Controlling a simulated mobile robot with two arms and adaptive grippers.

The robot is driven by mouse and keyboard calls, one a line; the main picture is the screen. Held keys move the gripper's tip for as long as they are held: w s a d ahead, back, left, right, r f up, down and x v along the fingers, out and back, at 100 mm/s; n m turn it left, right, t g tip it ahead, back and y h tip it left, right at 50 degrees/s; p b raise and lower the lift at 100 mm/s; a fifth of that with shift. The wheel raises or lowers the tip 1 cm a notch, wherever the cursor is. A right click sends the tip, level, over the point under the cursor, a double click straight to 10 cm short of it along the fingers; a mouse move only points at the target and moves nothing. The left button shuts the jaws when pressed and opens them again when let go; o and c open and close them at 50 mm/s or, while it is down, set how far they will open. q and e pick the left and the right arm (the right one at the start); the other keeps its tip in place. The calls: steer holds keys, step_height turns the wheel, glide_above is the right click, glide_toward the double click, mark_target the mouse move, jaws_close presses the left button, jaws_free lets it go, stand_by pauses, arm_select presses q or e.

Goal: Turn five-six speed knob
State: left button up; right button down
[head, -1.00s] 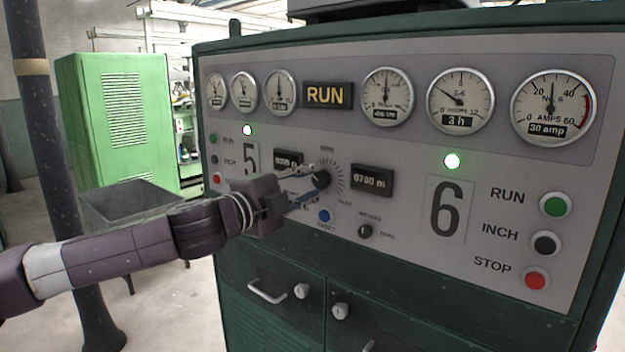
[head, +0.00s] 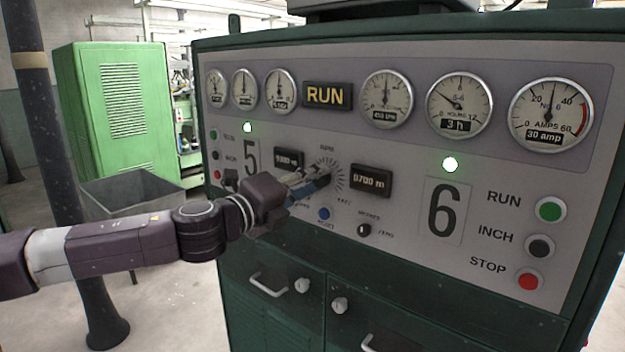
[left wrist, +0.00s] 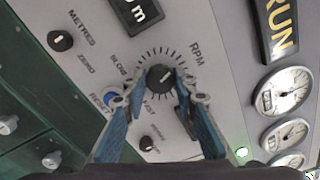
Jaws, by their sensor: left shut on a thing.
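The speed knob (left wrist: 160,78) is a round black knob with a pale pointer line, inside a ring of black tick marks lettered RPM, SLOW and FAST. In the left wrist view it sits between the two blue fingertips of my left gripper (left wrist: 164,82), which are shut on its sides. In the head view my left gripper (head: 318,179) reaches in from the left to the dial in the middle of the panel (head: 405,210), and its fingers largely hide the knob. My right gripper is in neither view.
A blue RESET button (head: 324,214) and a small black METRES/ZERO knob (head: 364,230) are close below the dial. Displays (head: 371,181) flank it. Round gauges (head: 387,98) line the top; RUN, INCH and STOP buttons (head: 539,246) are at the right. Cabinet handles (head: 268,285) stick out below.

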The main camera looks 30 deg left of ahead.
arm_select(q)
steer(key=shift+f, duration=0.1)
stand_by(0.3)
steer(key=o, duration=1.2)
steer(key=shift+c, duration=0.2)
steer(key=shift+s, duration=0.1)
steer(key=s, duration=1.2)
steer(key=shift+a, duration=0.45)
steer(key=shift+w, duration=0.1)
